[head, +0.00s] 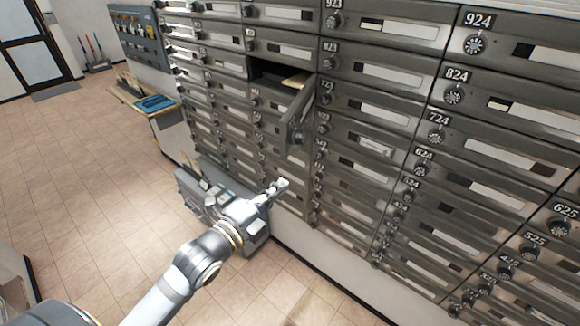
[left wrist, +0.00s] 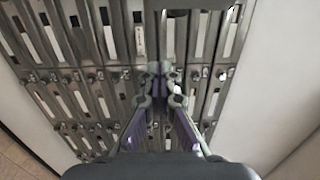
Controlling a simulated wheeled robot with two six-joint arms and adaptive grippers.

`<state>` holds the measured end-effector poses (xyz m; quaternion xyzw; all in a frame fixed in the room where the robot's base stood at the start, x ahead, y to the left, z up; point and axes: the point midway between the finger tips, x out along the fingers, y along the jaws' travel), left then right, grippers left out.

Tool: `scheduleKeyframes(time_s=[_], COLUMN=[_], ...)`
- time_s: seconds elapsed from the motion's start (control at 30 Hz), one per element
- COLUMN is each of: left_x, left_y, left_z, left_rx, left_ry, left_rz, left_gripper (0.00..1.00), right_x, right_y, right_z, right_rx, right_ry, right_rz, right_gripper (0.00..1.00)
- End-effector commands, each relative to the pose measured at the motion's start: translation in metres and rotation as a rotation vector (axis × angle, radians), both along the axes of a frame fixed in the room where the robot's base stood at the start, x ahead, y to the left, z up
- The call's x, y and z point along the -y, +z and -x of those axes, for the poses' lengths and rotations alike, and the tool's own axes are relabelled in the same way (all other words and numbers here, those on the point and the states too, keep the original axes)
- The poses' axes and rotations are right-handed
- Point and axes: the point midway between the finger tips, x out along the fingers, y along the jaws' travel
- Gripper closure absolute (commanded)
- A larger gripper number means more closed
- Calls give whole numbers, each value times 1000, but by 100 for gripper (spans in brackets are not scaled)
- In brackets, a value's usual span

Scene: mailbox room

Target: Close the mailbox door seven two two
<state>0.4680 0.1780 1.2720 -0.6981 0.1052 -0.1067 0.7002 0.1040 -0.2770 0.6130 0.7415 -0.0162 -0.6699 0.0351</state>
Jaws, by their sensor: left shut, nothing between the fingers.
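The open mailbox door (head: 299,117) stands swung out from the wall in the head view, hinged at its right side. Its compartment (head: 268,72) shows dark inside with a pale yellowish item (head: 296,81) in it. The number on this door cannot be read; the column to its right carries numbers such as 923. My left gripper (head: 281,186) is shut and empty, below the open door and apart from it. In the left wrist view my left fingers (left wrist: 160,72) are together in front of closed mailbox doors. My right gripper is not in view.
The mailbox wall (head: 385,75) fills the right side, its other visible doors closed. A grey cabinet or bin (head: 190,195) stands on the floor behind my left arm. A small counter with a blue tray (head: 155,103) stands farther left. Tiled floor at left is clear.

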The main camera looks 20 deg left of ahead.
Motion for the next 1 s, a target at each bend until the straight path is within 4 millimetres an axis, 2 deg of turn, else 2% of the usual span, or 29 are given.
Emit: scheduleKeyframes(time_s=[0.2, 0.43, 0.5, 0.77, 1.0], left_x=[4, 15, 17, 29, 11], left_y=[-9, -8, 3, 4, 2], left_z=[-20, -48, -58, -94, -94], left_rx=[8, 8, 0, -2, -4], left_ry=[9, 0, 2, -1, 0], left_rz=[9, 10, 10, 7, -5], left_gripper=[100, 100, 100, 100, 100], right_x=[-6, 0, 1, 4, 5], right_y=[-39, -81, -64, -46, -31], right_z=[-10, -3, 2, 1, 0], right_rx=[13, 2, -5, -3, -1], right_ry=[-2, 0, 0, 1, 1], right_rz=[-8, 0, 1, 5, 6], right_gripper=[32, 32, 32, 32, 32])
